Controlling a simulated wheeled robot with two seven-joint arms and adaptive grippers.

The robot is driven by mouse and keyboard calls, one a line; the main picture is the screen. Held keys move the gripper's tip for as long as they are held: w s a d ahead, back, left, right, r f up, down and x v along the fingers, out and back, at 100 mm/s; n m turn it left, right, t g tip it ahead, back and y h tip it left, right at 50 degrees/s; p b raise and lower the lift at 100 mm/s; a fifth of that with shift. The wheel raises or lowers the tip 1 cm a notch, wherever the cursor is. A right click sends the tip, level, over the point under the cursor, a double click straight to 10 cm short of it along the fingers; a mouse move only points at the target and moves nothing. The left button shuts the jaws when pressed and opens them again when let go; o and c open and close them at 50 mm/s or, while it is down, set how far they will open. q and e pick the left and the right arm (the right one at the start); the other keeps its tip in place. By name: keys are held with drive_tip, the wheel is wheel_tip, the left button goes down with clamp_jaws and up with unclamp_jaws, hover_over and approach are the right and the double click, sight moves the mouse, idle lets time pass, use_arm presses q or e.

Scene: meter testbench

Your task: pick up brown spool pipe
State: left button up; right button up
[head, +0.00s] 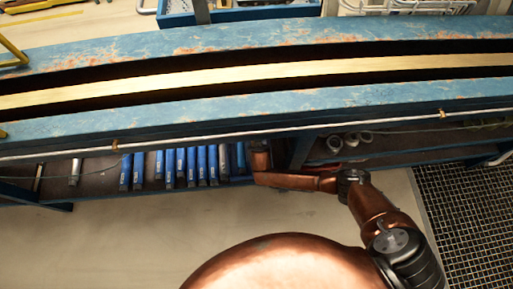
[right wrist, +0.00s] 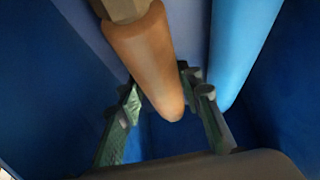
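In the right wrist view, a brown spool pipe (right wrist: 148,58) slants down from the top, with a rounded lower end and a duller, angular part at its upper end. My right gripper (right wrist: 162,82) is open, with one dark green-grey finger on each side of the pipe. I cannot tell whether either finger touches it. In the head view, my right arm reaches under the bench, and its gripper and the brown pipe cannot be made out there. My left gripper is not in view.
A light blue pipe (right wrist: 238,45) stands close to the right of the brown one, between dark blue walls. In the head view, several blue pipes (head: 201,163) lie on the shelf under the blue bench (head: 220,108). Grey rings (head: 335,143) lie further right. Floor (head: 120,235) in front is clear.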

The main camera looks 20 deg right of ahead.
clamp_jaws()
drive_tip(key=shift+r, duration=0.1)
idle(0.4)
